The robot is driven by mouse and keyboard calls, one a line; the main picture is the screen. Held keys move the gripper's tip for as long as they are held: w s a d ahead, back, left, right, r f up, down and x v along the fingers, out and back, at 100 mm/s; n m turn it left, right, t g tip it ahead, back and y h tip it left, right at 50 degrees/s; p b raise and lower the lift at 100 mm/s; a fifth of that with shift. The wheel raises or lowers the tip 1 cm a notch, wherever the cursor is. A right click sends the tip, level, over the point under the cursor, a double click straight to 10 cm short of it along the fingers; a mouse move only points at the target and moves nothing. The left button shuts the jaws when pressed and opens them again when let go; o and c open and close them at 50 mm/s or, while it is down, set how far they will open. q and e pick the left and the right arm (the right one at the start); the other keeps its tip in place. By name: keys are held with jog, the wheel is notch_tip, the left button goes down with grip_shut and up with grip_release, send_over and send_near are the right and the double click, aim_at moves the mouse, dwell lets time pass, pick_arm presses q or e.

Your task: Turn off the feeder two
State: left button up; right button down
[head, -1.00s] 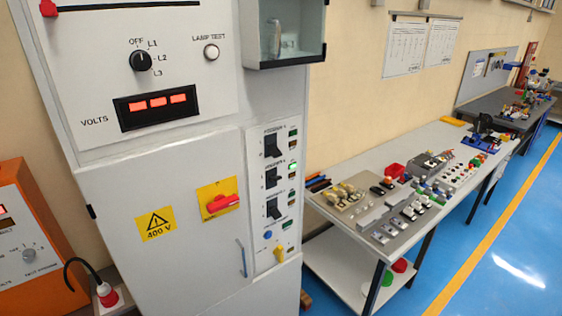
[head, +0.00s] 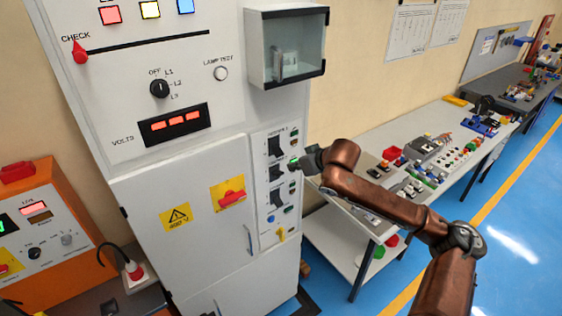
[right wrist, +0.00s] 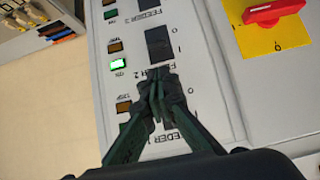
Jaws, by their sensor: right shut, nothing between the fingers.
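The feeder panel (head: 262,190) on the grey cabinet has three black switches one above another. The feeder 2 switch (head: 275,173) is the middle one. In the right wrist view, which is upside down, the feeder 2 switch (right wrist: 157,42) shows clear of the fingers, and the green ON lamp (right wrist: 118,63) beside it is lit. I cannot tell its lever position. My right gripper (head: 300,163) is at the panel's right edge, shut and empty. In the right wrist view its fingertips (right wrist: 157,82) are beside the FEEDER 2 label and hide the feeder 1 switch. My left gripper is not in view.
A glass-fronted box (head: 287,47) juts out above the panel. A red rotary handle on a yellow plate (head: 228,193) is left of it. A parts table (head: 330,222) stands to the right, behind my right arm. An orange test unit (head: 60,255) stands at left.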

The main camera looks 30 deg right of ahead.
aim_at(278, 173)
dwell(0.3)
jog(key=shift+w, duration=0.1)
jog(key=p+x, duration=0.2)
jog(key=x, duration=0.7)
jog(key=shift+w+a+f+p, duration=0.1)
jog(key=shift+w+f+p, duration=0.15)
jog(key=shift+w+p, duration=0.05)
